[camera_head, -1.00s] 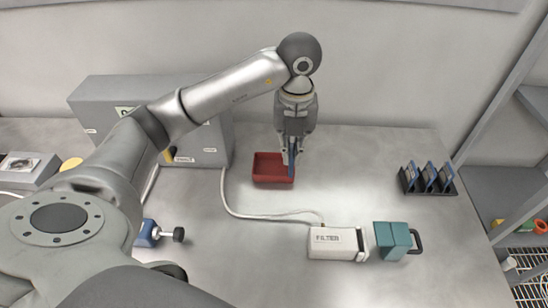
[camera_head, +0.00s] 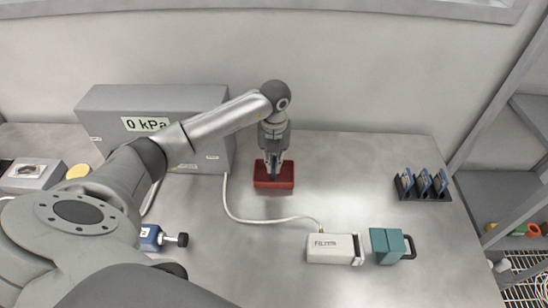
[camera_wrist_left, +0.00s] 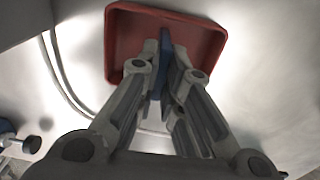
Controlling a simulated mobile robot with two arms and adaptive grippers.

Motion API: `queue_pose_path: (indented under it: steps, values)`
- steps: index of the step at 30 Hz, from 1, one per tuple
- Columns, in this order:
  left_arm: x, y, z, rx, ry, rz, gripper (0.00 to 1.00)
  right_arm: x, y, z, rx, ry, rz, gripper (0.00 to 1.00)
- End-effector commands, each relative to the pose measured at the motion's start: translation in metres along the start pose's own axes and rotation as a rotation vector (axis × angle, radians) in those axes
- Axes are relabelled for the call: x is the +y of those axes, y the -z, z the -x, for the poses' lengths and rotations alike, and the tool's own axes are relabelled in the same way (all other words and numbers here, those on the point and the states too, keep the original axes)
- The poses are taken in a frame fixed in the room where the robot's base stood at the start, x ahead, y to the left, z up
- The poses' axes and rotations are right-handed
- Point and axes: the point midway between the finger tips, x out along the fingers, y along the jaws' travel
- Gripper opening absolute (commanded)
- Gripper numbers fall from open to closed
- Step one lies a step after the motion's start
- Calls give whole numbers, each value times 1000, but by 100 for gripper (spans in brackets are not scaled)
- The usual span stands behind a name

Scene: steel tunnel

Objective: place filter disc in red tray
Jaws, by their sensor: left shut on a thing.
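My left gripper (camera_head: 273,158) points down over the red tray (camera_head: 285,182) at the back middle of the table. It is shut on a thin blue piece, the filter disc, held on edge between the fingertips. In the left wrist view the disc (camera_wrist_left: 166,42) shows edge-on between the fingers (camera_wrist_left: 160,70), with the red tray (camera_wrist_left: 120,40) behind it. Whether the disc touches the tray floor I cannot tell. My right gripper is not in view.
A grey box with a 0 kPa display (camera_head: 145,124) stands left of the tray. A white FILTER housing (camera_head: 330,248) with a cable and a teal block (camera_head: 388,246) lie at the front. A black rack (camera_head: 425,190) holds several blue discs. The table right of the tray is clear.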

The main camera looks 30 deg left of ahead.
Motion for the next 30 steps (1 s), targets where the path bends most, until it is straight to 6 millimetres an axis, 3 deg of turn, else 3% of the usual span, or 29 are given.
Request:
queue_pose_path:
  steps: [9, 10, 14, 24, 30]
  values:
    - [0, 0, -5, -1, 0, 0, 0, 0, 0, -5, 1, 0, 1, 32]
    - [0, 0, -3, -1, 1, 0, 12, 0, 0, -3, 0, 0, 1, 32]
    - [0, 0, -3, 0, 1, 0, 29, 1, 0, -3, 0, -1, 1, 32]
    - [0, 0, -1, -1, 1, 0, 30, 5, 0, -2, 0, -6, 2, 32]
    - [-1, -2, 20, -6, 4, 1, 30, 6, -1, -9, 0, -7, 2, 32]
